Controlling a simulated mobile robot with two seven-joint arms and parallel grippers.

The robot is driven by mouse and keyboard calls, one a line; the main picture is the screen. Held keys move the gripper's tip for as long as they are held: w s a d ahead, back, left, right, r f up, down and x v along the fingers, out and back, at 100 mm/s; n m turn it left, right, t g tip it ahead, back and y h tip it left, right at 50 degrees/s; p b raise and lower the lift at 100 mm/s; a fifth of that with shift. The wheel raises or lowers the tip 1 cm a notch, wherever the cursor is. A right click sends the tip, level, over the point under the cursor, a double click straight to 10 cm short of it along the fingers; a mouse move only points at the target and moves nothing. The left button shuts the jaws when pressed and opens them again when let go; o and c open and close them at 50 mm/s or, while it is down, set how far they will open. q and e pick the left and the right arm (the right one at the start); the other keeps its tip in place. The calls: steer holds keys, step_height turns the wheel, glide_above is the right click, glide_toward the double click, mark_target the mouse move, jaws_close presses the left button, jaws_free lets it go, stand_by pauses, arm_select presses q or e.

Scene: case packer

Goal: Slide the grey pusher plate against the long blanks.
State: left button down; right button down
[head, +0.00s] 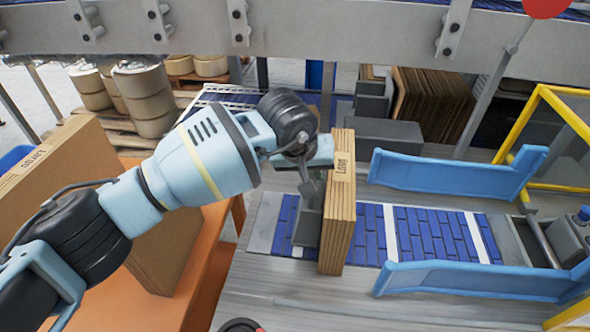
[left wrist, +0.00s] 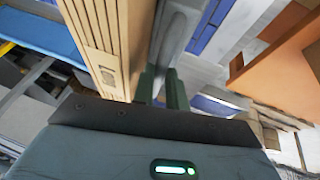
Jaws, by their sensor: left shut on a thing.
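The long blanks (head: 337,225) stand upright as a brown cardboard stack with a label on the blue slatted bed. They also show in the left wrist view (left wrist: 112,45). The grey pusher plate (head: 307,228) stands just left of the stack, and it shows in the left wrist view (left wrist: 177,30) beside the blanks. Whether plate and blanks touch I cannot tell. My left gripper (head: 309,180) is at the top of the plate and shut on it. In the left wrist view its dark fingers (left wrist: 165,88) close around the grey part. My right gripper is not in view.
Blue guide rails (head: 445,176) and (head: 470,280) flank the bed (head: 435,237) right of the blanks; the bed between them is clear. A larger cardboard stack (head: 165,235) stands on the orange table (head: 205,270) at left. A yellow frame (head: 535,110) stands at right.

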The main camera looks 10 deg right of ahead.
arm_select(q)
steer(key=shift+a, duration=0.1)
steer(key=c, duration=1.4)
jaws_free()
steer(key=v, duration=0.8)
steer(key=shift+f, duration=0.1)
